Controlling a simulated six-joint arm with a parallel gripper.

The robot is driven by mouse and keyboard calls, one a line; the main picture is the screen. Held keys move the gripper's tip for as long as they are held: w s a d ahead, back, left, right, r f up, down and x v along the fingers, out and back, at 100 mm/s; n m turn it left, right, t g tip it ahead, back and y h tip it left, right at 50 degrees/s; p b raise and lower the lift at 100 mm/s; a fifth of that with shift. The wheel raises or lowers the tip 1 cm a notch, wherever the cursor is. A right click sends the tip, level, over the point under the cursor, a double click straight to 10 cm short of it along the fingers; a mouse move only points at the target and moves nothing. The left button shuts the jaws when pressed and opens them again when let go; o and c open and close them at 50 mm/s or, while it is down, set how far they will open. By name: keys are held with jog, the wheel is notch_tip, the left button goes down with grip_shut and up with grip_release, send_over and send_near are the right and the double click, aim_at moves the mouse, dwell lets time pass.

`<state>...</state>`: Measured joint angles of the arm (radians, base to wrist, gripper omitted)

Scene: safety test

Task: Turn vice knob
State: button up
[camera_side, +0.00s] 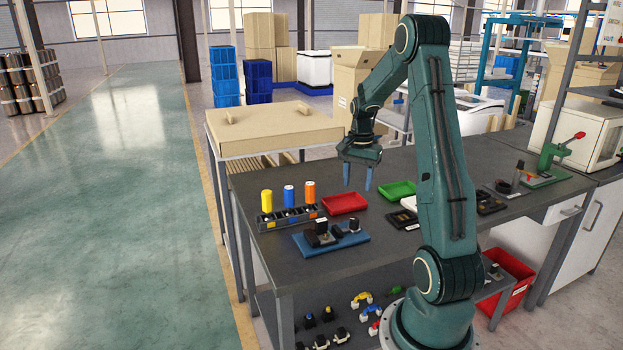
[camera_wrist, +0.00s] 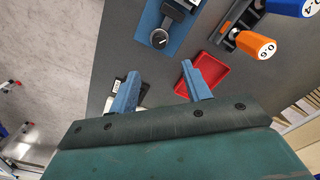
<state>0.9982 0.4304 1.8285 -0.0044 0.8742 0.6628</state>
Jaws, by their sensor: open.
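A blue base plate (camera_side: 345,246) lies on the workbench and bears black blocks that look like a small vice. A round dark knob with a white line (camera_wrist: 160,39) shows on it in the wrist view, near the top centre. In the side view a dark part on the plate (camera_side: 353,224) may be this knob. My gripper (camera_side: 358,187) is open and empty, pointing down above the bench, behind and above the blue plate. In the wrist view its two blue fingers (camera_wrist: 159,72) are spread apart, with the knob beyond the gap between their tips.
A red tray (camera_side: 345,203) and a green tray (camera_side: 397,190) lie near my gripper. A black rack (camera_side: 265,223) holds yellow, blue and orange cylinders at the left. A green device with a red knob (camera_side: 580,135) stands far right. Bare bench lies in front of the rack.

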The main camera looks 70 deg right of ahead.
aim_at(355, 219)
jog(key=shift+r, duration=0.1)
notch_tip(355, 219, down, 14)
jog(key=shift+r, duration=0.1)
dwell(0.9)
jog(key=c, duration=1)
